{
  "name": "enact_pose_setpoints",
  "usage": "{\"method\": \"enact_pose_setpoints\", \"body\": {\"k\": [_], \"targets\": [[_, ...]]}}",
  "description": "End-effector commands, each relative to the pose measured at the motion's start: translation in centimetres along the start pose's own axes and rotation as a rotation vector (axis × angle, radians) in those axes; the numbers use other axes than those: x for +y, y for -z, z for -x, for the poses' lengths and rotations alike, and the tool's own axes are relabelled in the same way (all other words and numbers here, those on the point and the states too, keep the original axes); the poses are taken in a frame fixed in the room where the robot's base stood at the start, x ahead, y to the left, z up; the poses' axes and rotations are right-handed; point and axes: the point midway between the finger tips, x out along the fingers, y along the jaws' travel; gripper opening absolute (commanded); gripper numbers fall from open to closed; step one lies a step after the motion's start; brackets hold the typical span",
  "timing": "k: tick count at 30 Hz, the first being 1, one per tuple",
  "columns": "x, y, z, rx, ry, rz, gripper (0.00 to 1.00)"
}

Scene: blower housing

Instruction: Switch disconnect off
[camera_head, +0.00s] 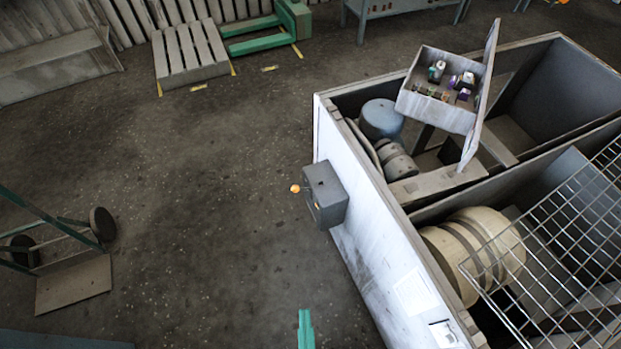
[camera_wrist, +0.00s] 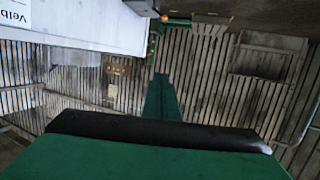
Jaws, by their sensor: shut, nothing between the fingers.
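The disconnect is a grey box (camera_head: 326,194) mounted on the outer side of the white housing wall. A lever with an orange knob (camera_head: 295,188) sticks out from its left side. In the wrist view the box (camera_wrist: 143,6) shows at the top edge, with the orange knob (camera_wrist: 164,18) beside it. My gripper (camera_head: 306,318) is green and shows at the bottom of the head view, below the box in the picture and apart from it. In the wrist view its fingers (camera_wrist: 162,82) are together and empty, not touching the lever. The lever's exact position is hard to tell.
The blower housing (camera_head: 353,218) stands open at the right, with rollers and an open electrical box (camera_head: 437,104) inside. A wire mesh guard (camera_head: 560,235) leans over it. A hand truck (camera_head: 75,255) stands at the left.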

Motion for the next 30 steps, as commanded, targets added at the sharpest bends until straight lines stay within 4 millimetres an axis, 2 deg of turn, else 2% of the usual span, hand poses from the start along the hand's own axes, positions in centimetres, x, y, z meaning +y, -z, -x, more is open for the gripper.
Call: {"method": "enact_pose_setpoints", "body": {"k": [11,16,20,30], "targets": [[0.0,0.0,-0.1,0.003,0.000,-0.001,0.00],[0.3,-0.6,-1.8,0.053,-0.009,-0.009,0.00],[0.5,-1.4,-4.9,0.132,0.000,-0.022,0.00],[0.6,-3.4,-15.8,0.295,0.108,-0.064,0.00]]}}
